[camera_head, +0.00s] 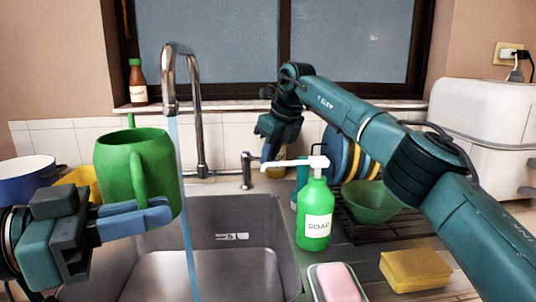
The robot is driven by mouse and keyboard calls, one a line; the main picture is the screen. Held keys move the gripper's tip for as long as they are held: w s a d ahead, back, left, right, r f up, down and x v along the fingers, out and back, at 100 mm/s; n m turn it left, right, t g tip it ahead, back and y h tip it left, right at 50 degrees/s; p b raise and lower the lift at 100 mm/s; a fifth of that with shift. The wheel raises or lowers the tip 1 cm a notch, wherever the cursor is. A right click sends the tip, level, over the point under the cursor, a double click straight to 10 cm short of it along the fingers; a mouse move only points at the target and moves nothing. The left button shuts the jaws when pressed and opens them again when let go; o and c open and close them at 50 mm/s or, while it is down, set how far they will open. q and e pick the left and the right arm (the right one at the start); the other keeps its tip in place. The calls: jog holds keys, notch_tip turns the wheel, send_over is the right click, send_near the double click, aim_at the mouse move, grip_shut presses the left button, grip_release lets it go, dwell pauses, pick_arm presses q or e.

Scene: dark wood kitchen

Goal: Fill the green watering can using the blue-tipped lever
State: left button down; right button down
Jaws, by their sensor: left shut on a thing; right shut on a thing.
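The green watering can (113,166) is upright over the left part of the sink. My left gripper (155,216) is shut on its handle. A stream of water (186,240) runs from the chrome faucet (169,85) into the sink, passing along the can's right edge. I cannot tell if any enters the can. My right gripper (271,152) is shut at the lever beside the faucet, behind the soap pump's spout. The blue tip does not show clearly; the fingers and spout hide most of the lever.
A green soap bottle (314,222) stands right of the sink (232,213), in front of my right gripper. A dish rack with plates and a green bowl (372,203), a yellow sponge (414,270) and pink soap (337,283) are at the right. A blue pot (25,168) is at left.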

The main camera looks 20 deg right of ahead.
jog(key=shift+r, duration=0.1)
jog(key=c, duration=1.4)
grip_release()
jog(key=shift+c, duration=0.2)
jog(key=v, duration=1.2)
